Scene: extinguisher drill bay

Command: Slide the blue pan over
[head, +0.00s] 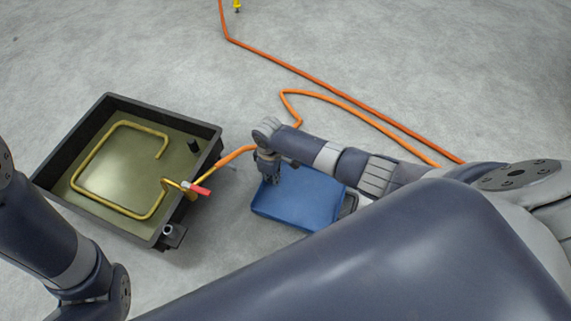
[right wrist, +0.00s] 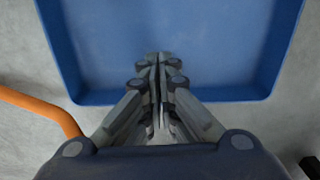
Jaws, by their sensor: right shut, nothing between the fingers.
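The blue pan (head: 312,196) lies on the concrete floor right of the black tray, partly hidden behind my right arm. It is shallow, with an open top and raised walls. My right gripper (head: 271,181) points down at the pan's left end. In the right wrist view, the pan (right wrist: 225,45) fills the upper part, and the gripper (right wrist: 158,58) is shut and empty. Its fingertips show over the pan's inside, past the near wall. I cannot tell whether they touch the pan. My left arm shows at the left edge; its gripper is out of view.
A black tray (head: 212,133) with a bent yellow pipe (head: 86,164) and a red-handled valve (head: 201,190) stands left of the pan. An orange hose (head: 345,92) runs across the floor behind the pan to the tray. Bare floor lies between tray and pan.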

